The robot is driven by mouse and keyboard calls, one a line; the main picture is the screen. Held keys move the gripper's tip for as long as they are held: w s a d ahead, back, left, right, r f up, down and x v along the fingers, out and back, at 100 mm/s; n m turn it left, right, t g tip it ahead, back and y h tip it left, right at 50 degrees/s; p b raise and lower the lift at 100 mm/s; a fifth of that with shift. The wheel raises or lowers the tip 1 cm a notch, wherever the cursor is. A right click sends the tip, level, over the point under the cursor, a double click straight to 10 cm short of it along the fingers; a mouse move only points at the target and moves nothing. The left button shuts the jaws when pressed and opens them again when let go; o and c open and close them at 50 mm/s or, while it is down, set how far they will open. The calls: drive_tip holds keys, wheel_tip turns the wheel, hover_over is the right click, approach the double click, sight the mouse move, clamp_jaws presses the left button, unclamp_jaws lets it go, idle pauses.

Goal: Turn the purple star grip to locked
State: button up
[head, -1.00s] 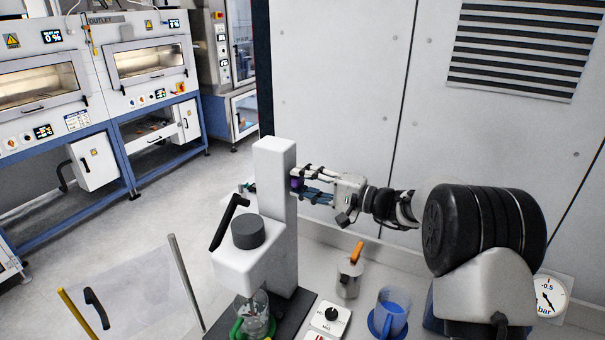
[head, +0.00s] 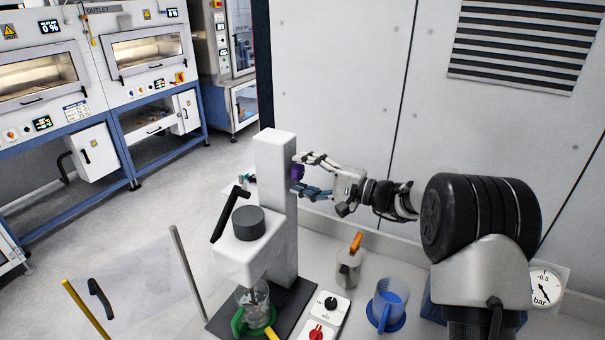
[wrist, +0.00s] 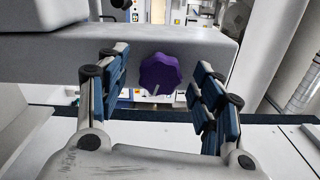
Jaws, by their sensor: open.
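The purple star grip (wrist: 160,74) sits on the side of the white column (wrist: 208,55) of a bench stirrer. It has a lobed rim, and a small pale mark shows near its lower edge. In the head view the grip (head: 297,171) shows on the column's right side, partly covered by my fingers. My gripper (head: 308,175) is open, its fingers spread above and below the grip there. In the wrist view my gripper (wrist: 162,98) has one blue-padded finger on each side of the grip, with gaps on both sides.
The stirrer's grey-capped head (head: 248,224) holds a shaft over a beaker (head: 252,297) with a green handle. A white wall (head: 335,80) rises behind.

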sight(302, 174)
drive_tip(key=b+v, duration=0.2)
drive_tip(key=v, duration=0.2)
drive_tip(key=shift+d+f, duration=0.1)
drive_tip(key=shift+d, duration=0.15)
drive_tip(key=shift+b+v, duration=0.45)
drive_tip(key=shift+v, duration=0.35)
drive_tip(key=shift+c, duration=0.4)
